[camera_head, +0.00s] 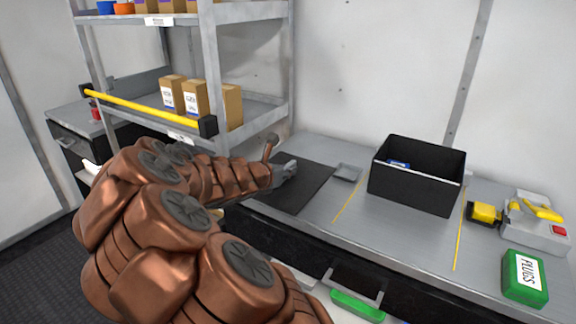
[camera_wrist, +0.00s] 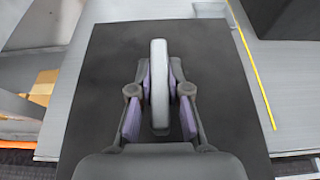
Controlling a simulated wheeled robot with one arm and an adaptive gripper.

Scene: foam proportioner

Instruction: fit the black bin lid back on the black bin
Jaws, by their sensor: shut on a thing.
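The black bin (camera_head: 414,181) stands upright and open-topped on the grey counter, with a small blue item (camera_head: 399,164) inside. The black bin lid (camera_head: 313,183) is a flat dark panel to the left of the bin, apart from it. It appears to lie flat on or just above the counter. In the wrist view the lid (camera_wrist: 225,110) spreads beneath my gripper (camera_wrist: 160,92), which is shut on the lid's light grey upright handle (camera_wrist: 159,58). In the head view my gripper (camera_head: 286,171) is over the lid's left part, and my arm hides some of its edge.
A small grey tray (camera_head: 347,172) sits between lid and bin. Yellow lines (camera_head: 348,202) mark the counter. A yellow-and-grey device (camera_head: 535,222) and a green PLUGS box (camera_head: 525,277) are at the right. A shelf rack (camera_head: 215,70) with a yellow bar (camera_head: 140,108) rises at the left.

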